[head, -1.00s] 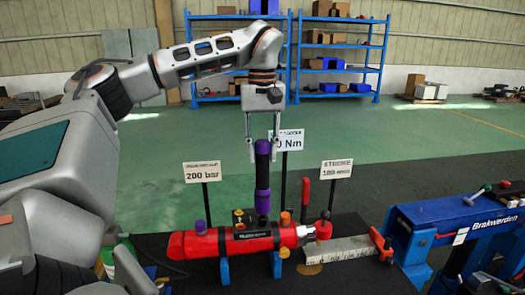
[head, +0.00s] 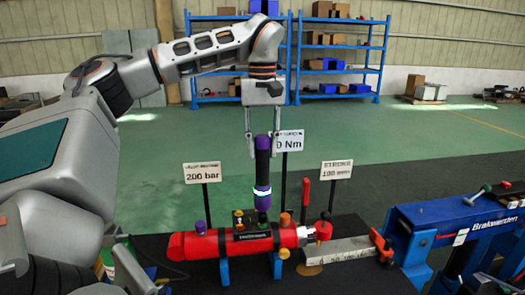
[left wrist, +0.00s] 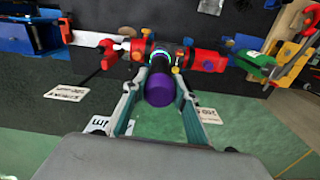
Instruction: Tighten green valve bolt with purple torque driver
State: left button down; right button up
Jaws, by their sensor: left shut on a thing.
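The purple torque driver (head: 262,170) stands upright in the head view, with a dark section and a bright lit band near its lower end. My left gripper (head: 262,150) is shut on its upper part from above. The driver's lower end is at the valve block (head: 254,235) on the red cylinder (head: 205,246); I cannot tell whether it touches. My right gripper is out of view.
Blue supports hold the cylinder, which carries purple and orange knobs. A blue bench frame (head: 420,215) with a metal bar stands at the right.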

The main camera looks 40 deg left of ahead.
aim_at(262, 137)
pick_arm(q)
jog(key=shift+r, duration=1.85)
jog(key=shift+s, duration=0.1)
